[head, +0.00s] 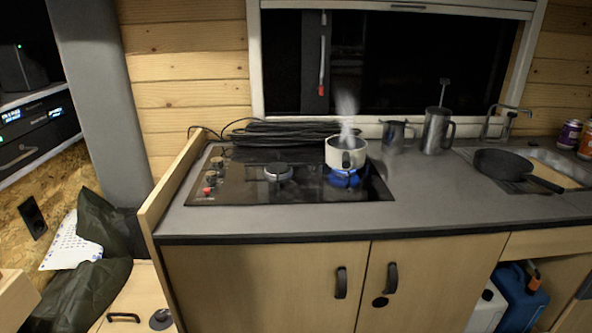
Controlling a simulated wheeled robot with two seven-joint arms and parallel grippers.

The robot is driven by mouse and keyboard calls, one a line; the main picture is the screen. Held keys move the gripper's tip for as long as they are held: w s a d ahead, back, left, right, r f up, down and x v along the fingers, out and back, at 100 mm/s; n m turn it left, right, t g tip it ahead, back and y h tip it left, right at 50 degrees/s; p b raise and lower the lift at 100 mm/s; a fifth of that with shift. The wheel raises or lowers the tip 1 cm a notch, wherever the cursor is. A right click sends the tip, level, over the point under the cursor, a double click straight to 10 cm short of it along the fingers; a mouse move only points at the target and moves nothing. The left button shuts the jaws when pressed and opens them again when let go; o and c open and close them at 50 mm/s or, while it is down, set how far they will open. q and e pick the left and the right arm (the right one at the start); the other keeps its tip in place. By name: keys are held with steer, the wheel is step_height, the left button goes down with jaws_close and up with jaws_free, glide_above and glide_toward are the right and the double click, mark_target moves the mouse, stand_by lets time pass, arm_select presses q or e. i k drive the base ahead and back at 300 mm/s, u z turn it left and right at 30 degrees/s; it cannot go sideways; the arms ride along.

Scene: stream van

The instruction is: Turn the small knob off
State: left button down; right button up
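The black glass stove (240,188) is set in the grey counter. Its knobs (214,171) stand in a column at its left end: several dark or silvery ones and a red one (207,191) near the front. They are too small to tell which is the small knob or how each is turned. A blue flame (344,179) burns under a steaming white pot (336,153) on the right burner. The left burner (278,173) is bare and shows no flame. Neither of my grippers is in view.
A wooden side panel (163,205) rises left of the stove. A black cable coil (285,134) lies behind it. A metal jug (394,135), a tall metal pot (436,131) and a black pan (508,164) stand to the right. The counter's front strip is clear.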

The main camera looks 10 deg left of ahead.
mark_target(211, 176)
steer(key=z, duration=1.8)
steer(key=i, duration=0.85)
steer(key=u, duration=3.5)
